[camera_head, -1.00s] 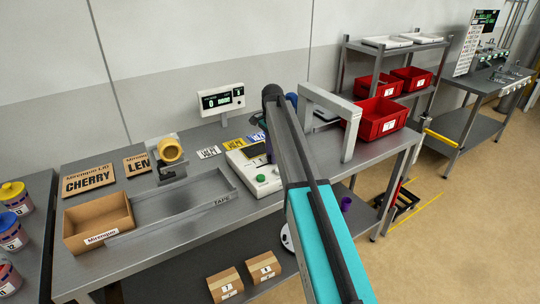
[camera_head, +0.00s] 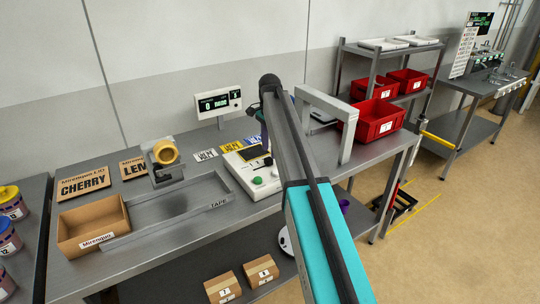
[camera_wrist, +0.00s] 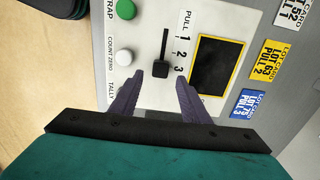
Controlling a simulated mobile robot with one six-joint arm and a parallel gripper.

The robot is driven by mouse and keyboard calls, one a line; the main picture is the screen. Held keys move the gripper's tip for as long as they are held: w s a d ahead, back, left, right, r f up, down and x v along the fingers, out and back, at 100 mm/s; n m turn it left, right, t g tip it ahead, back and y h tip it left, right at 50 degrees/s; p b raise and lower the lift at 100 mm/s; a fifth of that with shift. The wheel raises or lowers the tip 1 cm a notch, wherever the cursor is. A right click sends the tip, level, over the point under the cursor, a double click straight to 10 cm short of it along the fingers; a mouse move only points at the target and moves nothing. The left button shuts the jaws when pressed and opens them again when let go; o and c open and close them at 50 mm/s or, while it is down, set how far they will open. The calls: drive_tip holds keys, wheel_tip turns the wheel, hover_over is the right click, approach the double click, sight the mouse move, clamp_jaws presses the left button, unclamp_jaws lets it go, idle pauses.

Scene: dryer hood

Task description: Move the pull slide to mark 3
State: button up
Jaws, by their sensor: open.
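The pull slide (camera_wrist: 160,71) is a small black knob on a slot in the white control panel (camera_wrist: 145,50). In the wrist view it lies beside the printed 3, at the end of the 1-2-3 scale labelled PULL. My gripper (camera_wrist: 159,77) is open, with its two purple fingertips on either side of the knob. I cannot tell whether they touch it or how high above the panel they are. In the head view the panel (camera_head: 240,166) sits on the workbench, and my arm hides part of it and most of the gripper.
Several lot cards (camera_wrist: 263,60) lie beside the panel. A grey metal arch (camera_head: 345,130) and red bins (camera_head: 376,120) stand to the right.

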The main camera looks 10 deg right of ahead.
wheel_tip(320, 180, up, 10)
drive_tip(key=b, duration=0.2)
idle(0.3)
